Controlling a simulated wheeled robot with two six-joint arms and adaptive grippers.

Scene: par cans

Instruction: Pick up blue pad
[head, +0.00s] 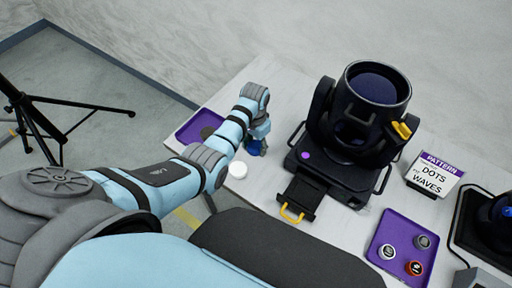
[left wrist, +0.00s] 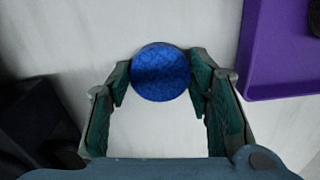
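The blue pad (left wrist: 160,72) is a round, textured blue disc. In the left wrist view it sits between the two fingertips of my left gripper (left wrist: 160,80), with a finger against each side and no clear gap. In the head view my left gripper (head: 258,138) points down at the table, and a bit of blue pad (head: 253,149) shows under it. The gripper hides most of the pad there. I cannot tell whether the pad is lifted off the table. My right gripper is out of view.
A purple tray (head: 186,134) with a dark disc lies left of the gripper. A white disc (head: 238,170) is in front. A black par can (head: 355,125) with an open drawer stands right. Further right are a pattern sign (head: 434,174) and a purple tray (head: 383,228) holding several discs.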

